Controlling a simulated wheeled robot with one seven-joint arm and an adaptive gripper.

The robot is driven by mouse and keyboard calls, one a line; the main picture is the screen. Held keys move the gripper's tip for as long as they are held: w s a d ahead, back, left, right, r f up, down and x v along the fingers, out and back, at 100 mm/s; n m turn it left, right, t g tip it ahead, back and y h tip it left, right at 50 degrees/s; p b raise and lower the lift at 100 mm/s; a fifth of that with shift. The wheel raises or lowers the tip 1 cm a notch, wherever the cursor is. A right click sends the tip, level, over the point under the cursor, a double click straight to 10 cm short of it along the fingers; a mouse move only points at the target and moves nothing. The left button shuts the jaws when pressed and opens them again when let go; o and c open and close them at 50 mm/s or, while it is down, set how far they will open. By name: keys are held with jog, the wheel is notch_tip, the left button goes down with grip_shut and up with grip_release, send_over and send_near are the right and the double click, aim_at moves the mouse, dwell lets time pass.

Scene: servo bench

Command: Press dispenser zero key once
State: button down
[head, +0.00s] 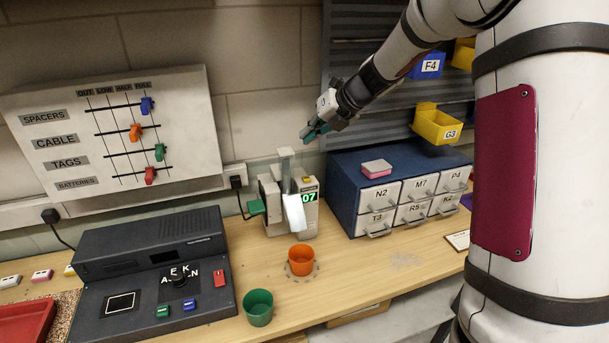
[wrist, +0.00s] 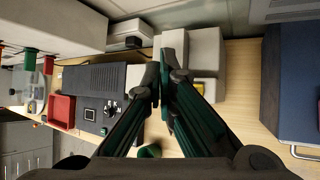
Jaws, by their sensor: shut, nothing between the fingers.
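The dispenser (head: 274,203) is a pale box on the bench against the wall, with a green display reading 07 and a shiny spout at its front. A small yellow patch shows above the display; I cannot read any marking on it. In the wrist view the dispenser (wrist: 206,52) is partly hidden behind my fingers, and a yellow patch shows beside them. My gripper (head: 309,134) is shut and empty, in the air above the dispenser and apart from it. Its fingers (wrist: 162,88) meet in the wrist view. An orange cup (head: 301,262) stands in front of the dispenser.
A green cup (head: 258,309) stands at the bench front. A dark control console (head: 105,270) is at left, a blue drawer cabinet (head: 345,190) at right. A slider board (head: 60,105) and yellow bin (head: 437,126) are on the wall.

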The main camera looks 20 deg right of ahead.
jog(key=shift+w+d+f+m, duration=0.1)
jog(key=shift+w+d+m, duration=0.1)
jog(key=shift+m, duration=0.2)
jog(key=shift+f, duration=0.1)
jog(key=b, duration=0.3)
send_over(309, 176)
notch_tip(309, 176, down, 7)
jog(key=shift+r, duration=0.15)
jog(key=shift+f, duration=1)
jog(key=shift+f, duration=0.1)
dwell(0.5)
jog(key=shift+f, duration=0.3)
jog(key=shift+f+b, duration=0.3)
jog(key=shift+f, duration=0.15)
dwell(0.7)
jog(key=shift+r, duration=0.1)
jog(key=shift+r+p, duration=0.6)
jog(key=shift+r, duration=0.2)
